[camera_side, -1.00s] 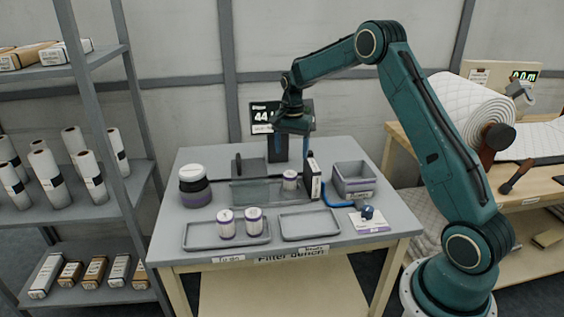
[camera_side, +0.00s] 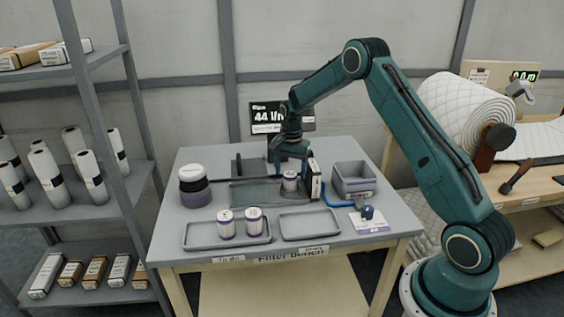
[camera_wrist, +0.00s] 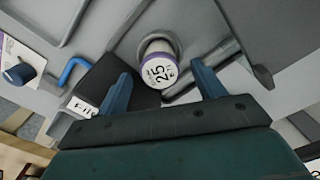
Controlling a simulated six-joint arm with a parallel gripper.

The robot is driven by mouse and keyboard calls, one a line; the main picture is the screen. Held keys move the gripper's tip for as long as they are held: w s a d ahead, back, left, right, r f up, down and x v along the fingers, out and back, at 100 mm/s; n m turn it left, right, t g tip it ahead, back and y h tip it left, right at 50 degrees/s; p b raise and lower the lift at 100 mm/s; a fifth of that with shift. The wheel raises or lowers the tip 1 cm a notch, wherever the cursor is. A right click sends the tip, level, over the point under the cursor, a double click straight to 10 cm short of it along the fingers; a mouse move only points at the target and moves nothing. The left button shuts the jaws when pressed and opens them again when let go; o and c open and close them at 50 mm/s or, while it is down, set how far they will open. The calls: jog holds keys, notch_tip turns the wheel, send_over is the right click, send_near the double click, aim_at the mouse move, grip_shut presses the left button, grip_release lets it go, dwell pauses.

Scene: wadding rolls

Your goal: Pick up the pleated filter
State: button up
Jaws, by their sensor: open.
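A small white filter (camera_side: 290,181) with a purple band stands upright on the bench, beside the black-and-white block. In the wrist view the filter (camera_wrist: 160,68) shows a face printed "25", lying between my two blue fingers and a little beyond them. My gripper (camera_side: 290,163) points down just above the filter, open and empty; the fingers (camera_wrist: 162,86) are spread to either side of it with gaps. Two similar filters (camera_side: 225,224) (camera_side: 254,221) stand in the left grey tray (camera_side: 196,240). I cannot see pleats clearly on any of them.
The upright block (camera_side: 313,179) and a blue hose (camera_side: 337,204) are close on the right. A grey bin (camera_side: 354,180) stands further right. The front right tray (camera_side: 309,226) is empty. A display (camera_side: 268,116) stands behind.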

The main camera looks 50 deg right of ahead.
aim_at(290, 174)
jog(key=shift+f, duration=1.4)
jog(key=c, duration=1.2)
jog(key=shift+o, duration=0.2)
jog(key=shift+r, duration=0.15)
notch_tip(290, 174, up, 20)
